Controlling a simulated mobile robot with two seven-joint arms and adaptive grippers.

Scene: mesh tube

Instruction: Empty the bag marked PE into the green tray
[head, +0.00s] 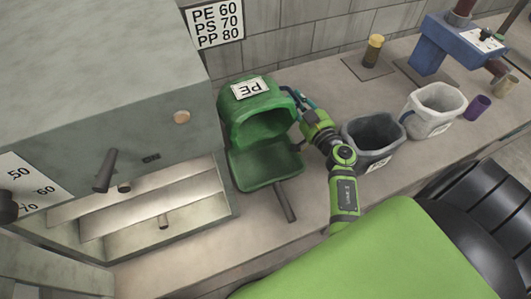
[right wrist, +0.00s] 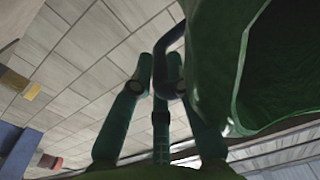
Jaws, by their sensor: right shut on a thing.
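The green bag marked PE (head: 238,108) is tipped in the head view, its open mouth facing down and towards me over the green tray (head: 268,170). The tray sits on the bench with its dark handle pointing to the front. My right gripper (head: 303,104) is shut on the bag's dark handle at the bag's right side. In the right wrist view, the fingers (right wrist: 160,90) close around the handle (right wrist: 163,65), and the bag's wall (right wrist: 225,50) fills the right. I cannot make out any contents in the bag or tray. My left gripper is not in view.
A dark grey bag (head: 372,130) and a white bag (head: 436,100) stand to the right, with a purple cup (head: 478,107) beyond. A grey oven (head: 120,110) stands close on the left. A blue machine (head: 450,45) is at the back right.

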